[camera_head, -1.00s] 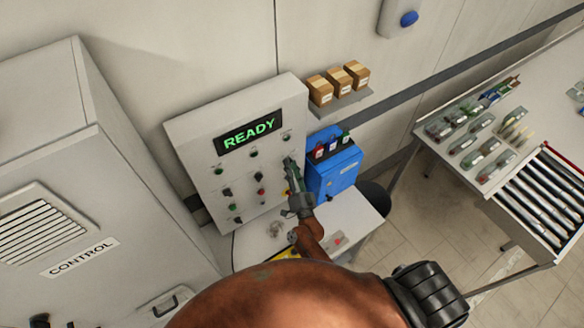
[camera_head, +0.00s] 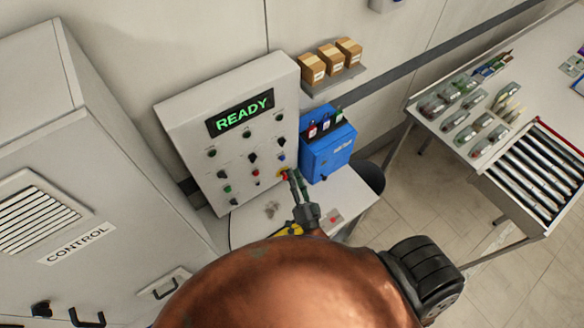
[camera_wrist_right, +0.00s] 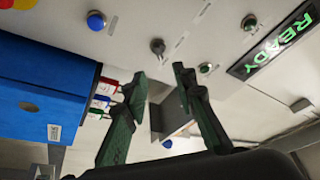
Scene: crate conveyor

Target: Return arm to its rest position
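My right gripper (camera_head: 295,175) is in front of the lower right edge of the control panel (camera_head: 180,110), whose screen reads READY in green. In the right wrist view its two green fingers stand apart, with nothing held between them (camera_wrist_right: 160,75). That view shows the panel at an angle, with a blue button (camera_wrist_right: 96,21), a dark knob (camera_wrist_right: 157,46) and the READY screen (camera_wrist_right: 280,42). In the head view a red button on a yellow base (camera_head: 283,175) is close beside the fingertips; I cannot tell whether they touch. My left gripper is out of view.
A blue box (camera_head: 328,152) with small bottles on top is right of the gripper. A white table (camera_head: 340,195) is below. Three cartons sit on a wall shelf (camera_head: 345,75). A grey CONTROL cabinet (camera_head: 110,200) stands left. A parts table (camera_head: 435,115) with rollers is at right.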

